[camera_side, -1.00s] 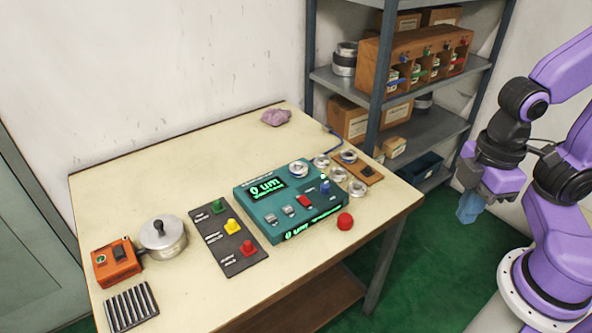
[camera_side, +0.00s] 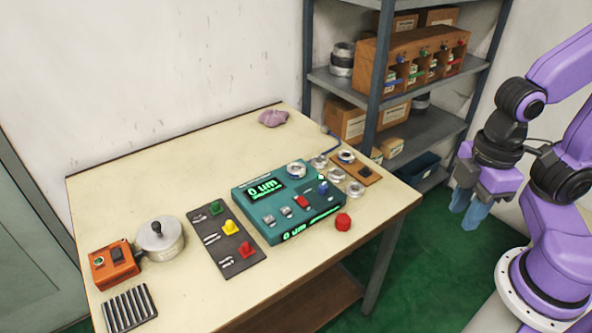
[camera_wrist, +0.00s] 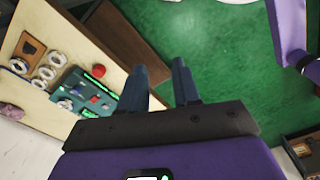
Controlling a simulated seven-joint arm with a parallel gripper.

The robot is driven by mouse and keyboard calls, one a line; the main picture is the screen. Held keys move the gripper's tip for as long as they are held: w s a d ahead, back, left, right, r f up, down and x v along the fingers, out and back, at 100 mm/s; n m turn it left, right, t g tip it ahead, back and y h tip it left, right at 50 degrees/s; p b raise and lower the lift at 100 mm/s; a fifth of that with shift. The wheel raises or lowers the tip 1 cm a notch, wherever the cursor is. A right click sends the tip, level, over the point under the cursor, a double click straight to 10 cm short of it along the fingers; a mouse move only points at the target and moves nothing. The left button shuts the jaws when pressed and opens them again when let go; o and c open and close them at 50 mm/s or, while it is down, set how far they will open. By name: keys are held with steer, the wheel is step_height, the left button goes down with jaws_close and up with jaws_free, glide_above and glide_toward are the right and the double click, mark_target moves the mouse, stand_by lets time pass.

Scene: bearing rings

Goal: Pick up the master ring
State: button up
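Several silver bearing rings lie at the table's right end. One ring (camera_side: 347,156) sits on a small brown wooden board (camera_side: 368,173), one ring (camera_side: 296,169) is on top of the teal gauge box (camera_side: 262,221), and loose rings (camera_side: 336,175) lie between them. I cannot tell for certain which is the master ring. My gripper (camera_side: 465,214) hangs off the table's right side, away from all the rings. Its two blue fingers are apart and empty, which also shows in the wrist view (camera_wrist: 158,67). There the gauge box (camera_wrist: 97,91) and rings lie to the left.
A red knob (camera_side: 343,222) stands by the gauge box. A dark panel (camera_side: 237,250) with green, yellow and red pieces, a lidded metal pot (camera_side: 161,240), an orange box (camera_side: 114,264) and a slotted rack (camera_side: 130,308) are further left. A grey shelf (camera_side: 433,132) stands behind.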

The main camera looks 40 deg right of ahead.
steer(key=o, duration=1)
steer(key=w+a+m+t, duration=0.1)
steer(key=w+a+m, duration=0.4)
steer(key=w, duration=0.5)
steer(key=m+t+h, duration=0.2)
steer(key=m+h, duration=0.1)
steer(key=m, duration=1.3)
glide_above(296, 167)
steer(key=s+a, duration=0.5)
steer(key=s, duration=0.1)
step_height(296, 167, down, 6)
steer(key=r, duration=0.1)
steer(key=x, duration=1.7)
steer(key=shift+w+d+f, duration=0.1)
steer(key=shift+w+d, duration=0.3)
steer(key=shift+d, duration=0.05)
